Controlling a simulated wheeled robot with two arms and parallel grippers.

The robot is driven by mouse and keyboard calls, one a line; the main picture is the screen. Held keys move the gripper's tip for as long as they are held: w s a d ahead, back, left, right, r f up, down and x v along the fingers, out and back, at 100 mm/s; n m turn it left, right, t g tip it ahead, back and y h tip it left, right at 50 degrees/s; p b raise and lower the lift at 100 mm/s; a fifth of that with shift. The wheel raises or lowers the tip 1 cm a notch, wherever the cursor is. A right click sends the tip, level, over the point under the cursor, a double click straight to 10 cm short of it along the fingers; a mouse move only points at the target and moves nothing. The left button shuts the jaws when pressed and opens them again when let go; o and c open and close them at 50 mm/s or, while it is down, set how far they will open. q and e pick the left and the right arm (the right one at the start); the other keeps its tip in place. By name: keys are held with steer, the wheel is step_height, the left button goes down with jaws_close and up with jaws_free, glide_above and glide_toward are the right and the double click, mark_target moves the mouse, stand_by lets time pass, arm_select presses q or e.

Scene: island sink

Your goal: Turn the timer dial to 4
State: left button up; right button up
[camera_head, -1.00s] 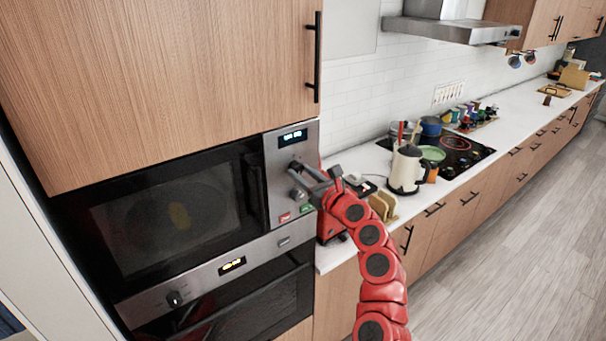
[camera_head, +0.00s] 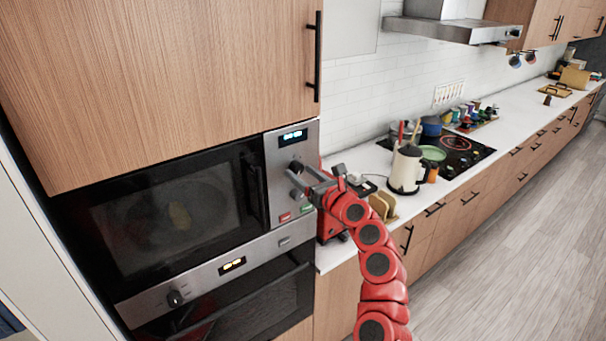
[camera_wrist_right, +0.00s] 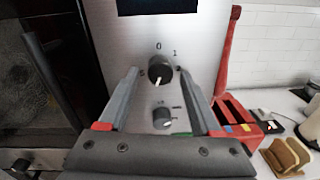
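The timer dial (camera_wrist_right: 160,72) is a round black knob on the grey microwave panel (camera_head: 280,150), below a dark display. In the right wrist view, "0" and "1" are printed above it and a figure like 5 at its left. Its white mark points down, slightly left. My right gripper (camera_wrist_right: 157,72) is open, with one finger on each side of the dial and small gaps seeming to show. In the head view my right gripper (camera_head: 299,178) reaches the panel from the right and partly covers it. My left gripper is not in view.
A smaller knob (camera_wrist_right: 162,117) sits below the dial, between my fingers. The microwave door handle (camera_head: 254,188) stands out left of the panel. A red toaster (camera_wrist_right: 240,122) and bread slices (camera_wrist_right: 287,155) are at the right. A cream kettle (camera_head: 406,170) stands on the counter.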

steer(key=shift+s+r, duration=0.1)
stand_by(0.3)
steer(key=shift+s+d+b, duration=0.2)
steer(key=shift+b, duration=0.1)
steer(key=shift+s+d+b, duration=0.35)
steer(key=shift+s+b, duration=0.1)
steer(key=shift+s, duration=0.1)
steer(key=b+v, duration=0.5)
steer(key=v, duration=1)
steer(key=shift+s+b, duration=0.2)
steer(key=shift+b, duration=0.1)
steer(key=shift+d, duration=0.1)
